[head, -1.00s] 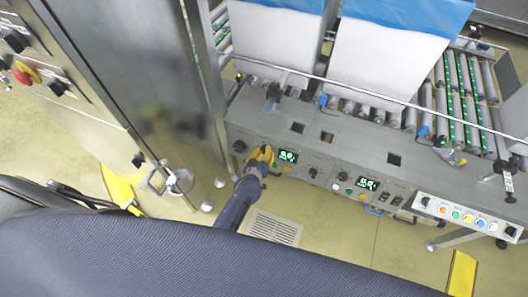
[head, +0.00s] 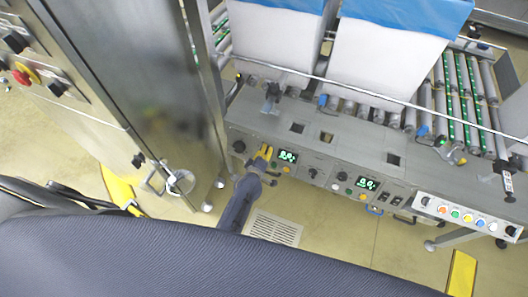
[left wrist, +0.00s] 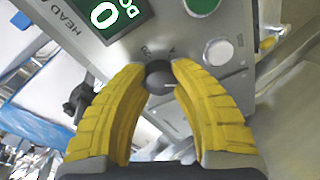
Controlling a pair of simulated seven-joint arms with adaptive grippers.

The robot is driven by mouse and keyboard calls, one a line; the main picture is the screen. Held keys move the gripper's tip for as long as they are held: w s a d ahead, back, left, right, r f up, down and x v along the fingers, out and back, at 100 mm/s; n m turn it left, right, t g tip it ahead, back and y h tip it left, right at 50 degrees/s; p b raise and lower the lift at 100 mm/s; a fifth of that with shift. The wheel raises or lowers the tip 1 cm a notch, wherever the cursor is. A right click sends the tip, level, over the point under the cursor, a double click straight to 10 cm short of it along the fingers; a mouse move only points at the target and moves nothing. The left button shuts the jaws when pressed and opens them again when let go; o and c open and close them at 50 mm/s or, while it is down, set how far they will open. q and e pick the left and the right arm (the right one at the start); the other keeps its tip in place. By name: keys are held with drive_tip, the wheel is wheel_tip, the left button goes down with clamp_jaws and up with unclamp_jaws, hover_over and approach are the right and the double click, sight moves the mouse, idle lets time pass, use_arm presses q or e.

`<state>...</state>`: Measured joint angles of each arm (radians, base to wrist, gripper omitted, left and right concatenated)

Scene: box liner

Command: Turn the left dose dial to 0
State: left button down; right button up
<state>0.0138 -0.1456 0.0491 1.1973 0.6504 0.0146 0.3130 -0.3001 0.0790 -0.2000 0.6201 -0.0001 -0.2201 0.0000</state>
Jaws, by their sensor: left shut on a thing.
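The left dose dial (left wrist: 158,75) is a small dark round knob with a light mark, seen in the left wrist view between my yellow fingertips. My left gripper (left wrist: 160,70) is shut on it, one finger on each side. In the head view my left gripper (head: 263,154) is at the front panel, just left of the left green display (head: 287,157), and hides the dial. In the left wrist view the cropped display (left wrist: 110,14) shows a green 0; its other digits are cut off. My right gripper is not in view.
A white button (left wrist: 218,51) and a green button (left wrist: 201,5) sit close to the dial. A second green display (head: 367,183) and a row of coloured buttons (head: 467,217) lie further right. A steel cabinet (head: 140,80) stands at left.

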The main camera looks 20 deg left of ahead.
use_arm(q)
drive_tip(key=shift+d, duration=0.15)
drive_tip(key=c, duration=0.9)
unclamp_jaws()
drive_tip(key=shift+c, duration=0.2)
drive_tip(key=s+r, duration=0.1)
drive_tip(key=s, duration=1.3)
drive_tip(key=shift+s, duration=0.4)
drive_tip(key=s+d+f+m+g+h, duration=0.2)
drive_tip(key=s+f+m+g, duration=0.7)
drive_tip(key=s+f, duration=1.3)
drive_tip(key=s+a+f+m+g, duration=0.1)
drive_tip(key=s+a+f+m, duration=0.1)
drive_tip(key=s, duration=0.4)
drive_tip(key=s+a+f+m+g+y, duration=0.1)
drive_tip(key=s+a+f+m, duration=0.2)
drive_tip(key=s+a+f, duration=0.2)
drive_tip(key=s+a+f+m+g+y, duration=0.1)
drive_tip(key=s+a+f, duration=0.3)
drive_tip(key=s, duration=0.4)
drive_tip(key=shift+s+f+m+g, duration=0.15)
drive_tip(key=shift+f+m+g, duration=0.15)
drive_tip(key=shift+m, duration=0.5)
